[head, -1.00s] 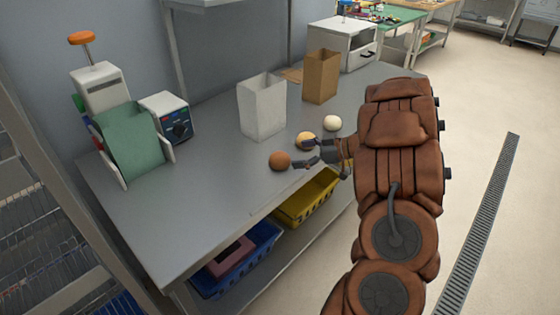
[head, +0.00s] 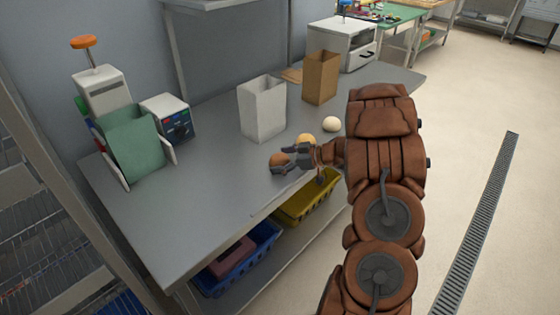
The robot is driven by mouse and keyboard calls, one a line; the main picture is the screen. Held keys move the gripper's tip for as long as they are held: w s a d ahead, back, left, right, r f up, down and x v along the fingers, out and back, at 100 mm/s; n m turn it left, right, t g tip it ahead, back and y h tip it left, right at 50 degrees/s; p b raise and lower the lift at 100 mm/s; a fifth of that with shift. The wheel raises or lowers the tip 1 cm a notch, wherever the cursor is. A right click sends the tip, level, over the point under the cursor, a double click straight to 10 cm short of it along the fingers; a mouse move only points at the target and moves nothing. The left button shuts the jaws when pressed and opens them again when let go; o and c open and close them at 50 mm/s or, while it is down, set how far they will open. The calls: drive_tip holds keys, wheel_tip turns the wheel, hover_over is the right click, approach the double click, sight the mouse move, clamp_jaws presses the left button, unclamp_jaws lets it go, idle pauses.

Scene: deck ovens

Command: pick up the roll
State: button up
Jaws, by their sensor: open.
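Three round rolls are on the steel table. A brown roll (head: 277,160) is at the left, partly hidden by my gripper. A golden roll (head: 306,138) is just behind my gripper, its lower part covered. A pale roll (head: 331,124) lies farther back to the right, in full view. My gripper (head: 281,163) is open, with its fingers at the brown roll. I cannot tell whether the fingers touch it.
A white paper bag (head: 262,110) and a brown paper bag (head: 320,78) stand behind the rolls. A green-fronted machine (head: 137,145) and a small box with a dark panel (head: 168,120) are at the left. The steel table (head: 215,205) is clear at its front.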

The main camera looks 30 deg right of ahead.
drive_tip(key=c, duration=1.1)
drive_tip(key=shift+r, duration=0.15)
drive_tip(key=shift+c, duration=0.2)
